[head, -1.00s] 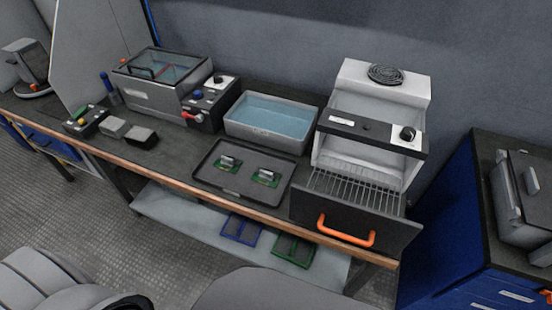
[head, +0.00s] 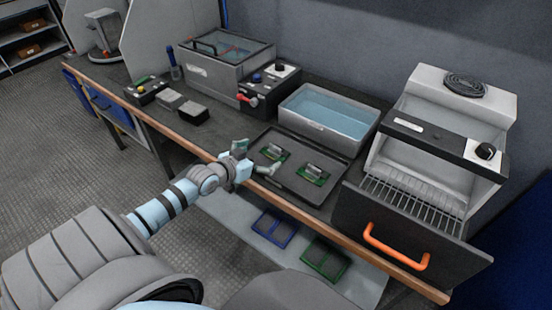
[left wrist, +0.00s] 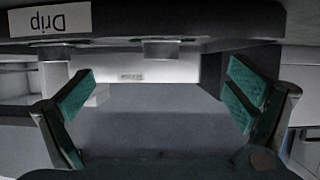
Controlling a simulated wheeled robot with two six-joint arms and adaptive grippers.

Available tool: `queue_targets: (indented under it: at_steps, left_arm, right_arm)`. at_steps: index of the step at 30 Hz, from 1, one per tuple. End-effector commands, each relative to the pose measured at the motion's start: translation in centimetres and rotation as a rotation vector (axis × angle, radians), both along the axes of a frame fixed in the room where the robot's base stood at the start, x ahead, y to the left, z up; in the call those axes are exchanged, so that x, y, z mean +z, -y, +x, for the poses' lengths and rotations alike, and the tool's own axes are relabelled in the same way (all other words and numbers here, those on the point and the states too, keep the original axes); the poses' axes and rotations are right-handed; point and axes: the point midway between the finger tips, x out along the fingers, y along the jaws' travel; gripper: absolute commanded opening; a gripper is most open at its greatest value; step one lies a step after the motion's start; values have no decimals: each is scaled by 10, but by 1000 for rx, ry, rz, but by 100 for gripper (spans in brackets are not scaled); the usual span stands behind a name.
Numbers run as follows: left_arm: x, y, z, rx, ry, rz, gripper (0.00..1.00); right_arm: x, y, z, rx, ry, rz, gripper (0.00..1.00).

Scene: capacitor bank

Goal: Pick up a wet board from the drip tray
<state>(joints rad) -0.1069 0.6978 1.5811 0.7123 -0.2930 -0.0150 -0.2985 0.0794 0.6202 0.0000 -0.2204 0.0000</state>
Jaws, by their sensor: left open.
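The dark drip tray (head: 294,184) lies on the bench near its front edge. Two green boards, each with a grey block on top, lie in it: the left board (head: 274,153) and the right board (head: 313,174). My left gripper (head: 254,158) is open and empty at the tray's front left edge, close to the left board. In the left wrist view its green-padded fingers (left wrist: 160,95) are spread wide with nothing between them. The tray's edge with an upside-down "Drip" label (left wrist: 50,20) runs across the top there. My right gripper is not in view.
A water-filled basin (head: 325,120) stands behind the tray. An oven-like unit with an open rack drawer and orange handle (head: 395,247) stands close on the right. A black control box (head: 268,85) and a lidded tank (head: 225,65) are back left. Blue and green frames (head: 325,259) lie on the shelf below.

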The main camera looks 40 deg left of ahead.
Motion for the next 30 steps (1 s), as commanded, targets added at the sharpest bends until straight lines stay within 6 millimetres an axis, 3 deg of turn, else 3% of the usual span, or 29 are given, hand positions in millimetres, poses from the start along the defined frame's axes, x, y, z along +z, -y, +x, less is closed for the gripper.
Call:
queue_targets:
  at_steps: [10,17,30]
  left_arm:
    - [-23,-2,51,2,2,-1,98]
    - [-21,-1,55,0,-1,1,98]
    - [-21,-1,55,0,-1,1,30]
  right_arm:
    - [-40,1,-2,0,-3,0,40]
    - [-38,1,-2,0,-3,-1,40]
    - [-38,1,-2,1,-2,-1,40]
